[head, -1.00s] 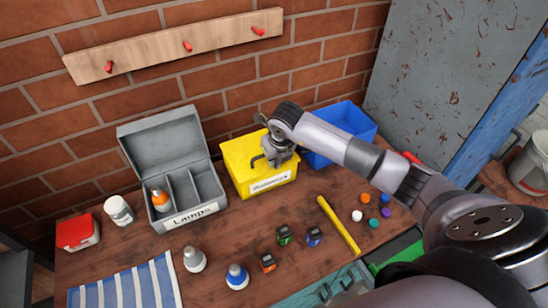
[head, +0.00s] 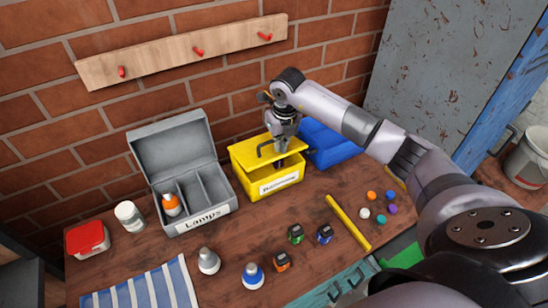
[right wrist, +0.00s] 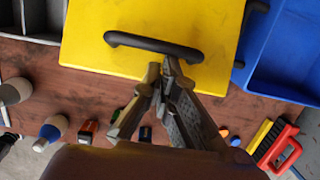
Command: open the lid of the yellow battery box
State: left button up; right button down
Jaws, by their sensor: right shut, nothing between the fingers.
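The yellow battery box (head: 259,189) stands at the back of the bench, its white label facing front. Its lid (head: 246,152) is tilted partly up, with a gap between the lid's front edge and the box. My right gripper (head: 281,161) is shut and empty at the lid's front. In the right wrist view the yellow lid (right wrist: 85,35) carries a black bar handle (right wrist: 150,43). The closed fingertips (right wrist: 165,68) are right beside this handle; I cannot tell whether they touch it. My left gripper is not in view.
An open grey lamps box (head: 178,152) stands to the left and a blue bin (head: 325,148) to the right. In front lie a yellow bar (head: 348,222), small bottles, little dark blocks and coloured balls. A brick wall is close behind.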

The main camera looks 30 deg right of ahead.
aim_at(271, 147)
jog(key=shift+w+a+r+b, duration=0.15)
jog(key=shift+w+r+b, duration=0.15)
jog(key=shift+w+r, duration=0.85)
pick_arm(q)
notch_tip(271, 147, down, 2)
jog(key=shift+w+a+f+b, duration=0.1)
jog(key=shift+b, duration=0.6)
pick_arm(e)
jog(key=w+r, duration=0.4)
jog(key=w, duration=0.2)
jog(key=shift+d, duration=0.45)
jog(key=shift+w, duration=0.15)
jog(key=shift+r, duration=0.1)
